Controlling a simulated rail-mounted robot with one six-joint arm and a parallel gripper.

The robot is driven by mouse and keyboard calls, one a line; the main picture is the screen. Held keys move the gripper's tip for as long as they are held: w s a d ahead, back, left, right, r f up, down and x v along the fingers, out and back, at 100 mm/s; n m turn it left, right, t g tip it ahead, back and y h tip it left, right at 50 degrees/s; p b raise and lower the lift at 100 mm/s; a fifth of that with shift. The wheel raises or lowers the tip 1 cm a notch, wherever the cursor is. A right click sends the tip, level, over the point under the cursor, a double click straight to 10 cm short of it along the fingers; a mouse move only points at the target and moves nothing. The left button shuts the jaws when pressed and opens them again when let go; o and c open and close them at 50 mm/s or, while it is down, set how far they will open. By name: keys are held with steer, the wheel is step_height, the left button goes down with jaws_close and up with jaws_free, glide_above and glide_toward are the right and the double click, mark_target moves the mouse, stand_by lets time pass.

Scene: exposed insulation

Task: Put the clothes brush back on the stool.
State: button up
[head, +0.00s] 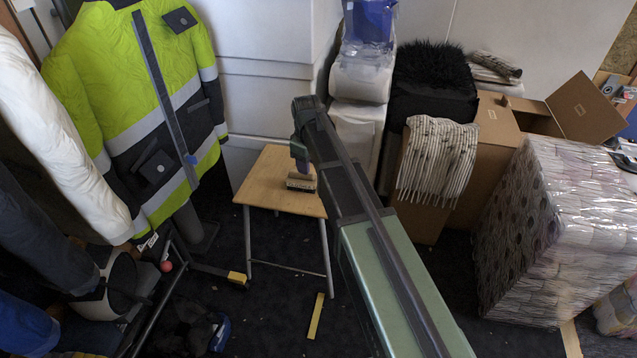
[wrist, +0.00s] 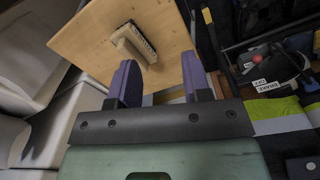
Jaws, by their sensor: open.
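The clothes brush (head: 301,182) lies on the wooden top of the stool (head: 262,187), near its right side. In the wrist view the brush (wrist: 133,42) shows as a pale block with a darker bristle side, on the stool top (wrist: 85,40). My gripper (head: 299,155) is above the brush in the head view. In the wrist view my gripper (wrist: 158,68) is open and empty, its two purple fingers apart. The brush lies beyond the left finger's tip, and no finger is seen gripping it. The exact gap between fingertips and brush cannot be told.
A rack with a yellow hi-vis jacket (head: 140,85) stands left of the stool. White drawers (head: 255,60) are behind it. Cardboard boxes (head: 495,150) and a plastic-wrapped stack (head: 560,230) stand to the right. A yellow strip (head: 315,316) lies on the dark floor.

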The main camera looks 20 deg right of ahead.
steer(key=s+m, duration=0.8)
steer(key=s, duration=1.5)
stand_by(0.5)
